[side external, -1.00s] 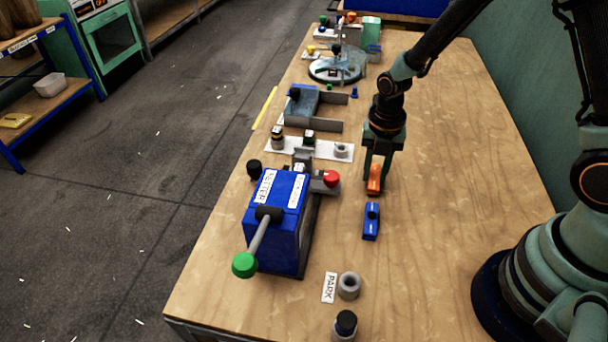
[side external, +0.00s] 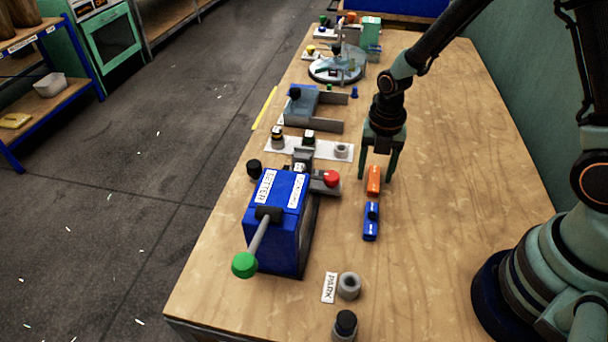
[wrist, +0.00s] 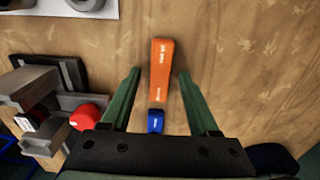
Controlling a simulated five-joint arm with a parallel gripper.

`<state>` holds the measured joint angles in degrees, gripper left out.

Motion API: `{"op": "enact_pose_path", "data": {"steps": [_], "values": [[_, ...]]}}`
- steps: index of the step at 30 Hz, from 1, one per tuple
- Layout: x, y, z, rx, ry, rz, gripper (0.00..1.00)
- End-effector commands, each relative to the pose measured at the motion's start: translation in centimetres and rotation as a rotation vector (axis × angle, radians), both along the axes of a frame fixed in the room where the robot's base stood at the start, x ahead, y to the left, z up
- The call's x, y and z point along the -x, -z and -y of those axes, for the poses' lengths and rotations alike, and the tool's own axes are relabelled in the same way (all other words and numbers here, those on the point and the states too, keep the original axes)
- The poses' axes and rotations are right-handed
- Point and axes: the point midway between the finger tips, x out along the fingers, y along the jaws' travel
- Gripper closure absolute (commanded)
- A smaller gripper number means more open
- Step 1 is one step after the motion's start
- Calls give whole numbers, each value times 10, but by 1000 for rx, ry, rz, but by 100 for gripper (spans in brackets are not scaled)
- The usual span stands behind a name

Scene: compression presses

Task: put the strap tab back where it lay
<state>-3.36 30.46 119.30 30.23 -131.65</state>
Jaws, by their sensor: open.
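An orange tab, which I take to be the strap tab (side external: 374,181), lies flat on the wooden bench to the right of the blue press. It also shows in the wrist view (wrist: 160,68), with small white print that I cannot read. My gripper (side external: 376,178) is open, its two fingers on either side of the orange tab. In the wrist view a gap shows between the tab and each finger (wrist: 159,74). A blue block (side external: 371,222) lies just in front of the tab's near end; in the wrist view it is partly hidden by my gripper (wrist: 155,121).
The blue press (side external: 275,225) with a green-knobbed lever and red knob (side external: 331,179) stands left of my gripper. A white strip with small parts (side external: 322,149) lies behind it. A grey ring (side external: 349,285) is near the front. The bench right of the tab is clear.

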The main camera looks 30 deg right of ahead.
Motion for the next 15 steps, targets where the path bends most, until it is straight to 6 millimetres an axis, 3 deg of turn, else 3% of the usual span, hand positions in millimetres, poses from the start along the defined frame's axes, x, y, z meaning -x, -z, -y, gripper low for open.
{"op": "enact_pose_path", "data": {"steps": [15], "values": [[-1,-93,0,0,0,6,39]]}}
